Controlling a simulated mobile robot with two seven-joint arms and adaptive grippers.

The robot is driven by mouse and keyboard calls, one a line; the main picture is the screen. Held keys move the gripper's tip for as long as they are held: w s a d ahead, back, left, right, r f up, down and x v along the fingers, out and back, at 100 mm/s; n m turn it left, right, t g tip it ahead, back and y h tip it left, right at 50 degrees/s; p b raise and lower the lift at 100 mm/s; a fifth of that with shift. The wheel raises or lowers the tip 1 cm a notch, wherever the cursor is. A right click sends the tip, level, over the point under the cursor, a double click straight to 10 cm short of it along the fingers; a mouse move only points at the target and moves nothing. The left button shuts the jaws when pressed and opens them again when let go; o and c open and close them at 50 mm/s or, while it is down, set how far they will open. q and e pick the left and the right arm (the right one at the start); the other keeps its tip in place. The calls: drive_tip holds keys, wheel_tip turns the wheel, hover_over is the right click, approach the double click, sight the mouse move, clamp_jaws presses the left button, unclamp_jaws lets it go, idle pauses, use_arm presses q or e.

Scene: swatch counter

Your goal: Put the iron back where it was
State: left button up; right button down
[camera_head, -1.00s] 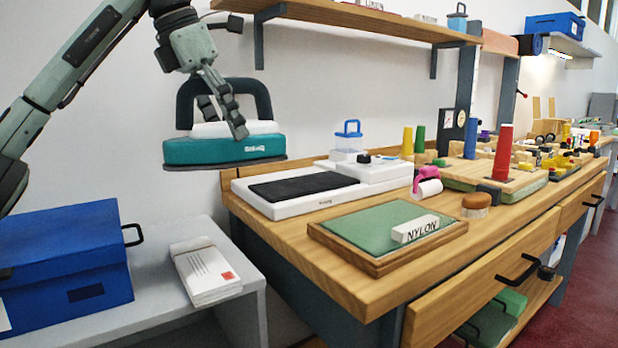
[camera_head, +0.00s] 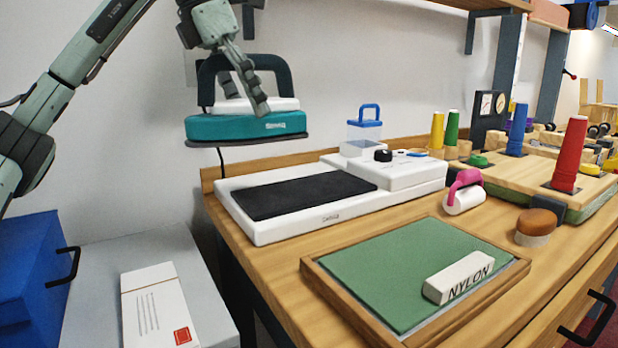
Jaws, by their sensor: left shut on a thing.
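The teal and white iron (camera_head: 235,127) with a dark handle hangs in the air, roughly level, at the upper left of the head view. My left gripper (camera_head: 251,90) is shut on it at the handle, its fingers reaching down over the iron's near side. A cord hangs below the iron. The white iron station (camera_head: 292,225) with a black pad (camera_head: 305,193) sits on the wooden counter, lower than the iron and to its right. The pad is bare. My right gripper is not in view.
A green mat in a wooden tray (camera_head: 325,285) holds a white NYLON block (camera_head: 458,277). A pink-handled roller (camera_head: 464,192), a brown-topped brush (camera_head: 536,226) and thread cones (camera_head: 569,155) stand right. A blue box (camera_head: 30,280) and envelopes (camera_head: 155,305) lie on the lower grey bench.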

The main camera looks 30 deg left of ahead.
use_arm(q)
drive_tip(key=w+d+f, duration=0.2)
drive_tip(key=w, duration=0.1)
drive_tip(key=w+d+f, duration=0.2)
drive_tip(key=w+f, duration=0.1)
drive_tip(key=w+d+f, duration=0.2)
drive_tip(key=w, duration=0.1)
drive_tip(key=shift+w+f, duration=0.15)
drive_tip(key=shift+w, duration=0.25)
wheel_tip(320, 180, down, 3)
drive_tip(key=shift+f, duration=0.15)
drive_tip(key=o, duration=1.5)
drive_tip(key=shift+f, duration=0.25)
drive_tip(key=shift+c, duration=0.2)
drive_tip(key=shift+o, duration=1.3)
drive_tip(key=shift+s+r, duration=0.1)
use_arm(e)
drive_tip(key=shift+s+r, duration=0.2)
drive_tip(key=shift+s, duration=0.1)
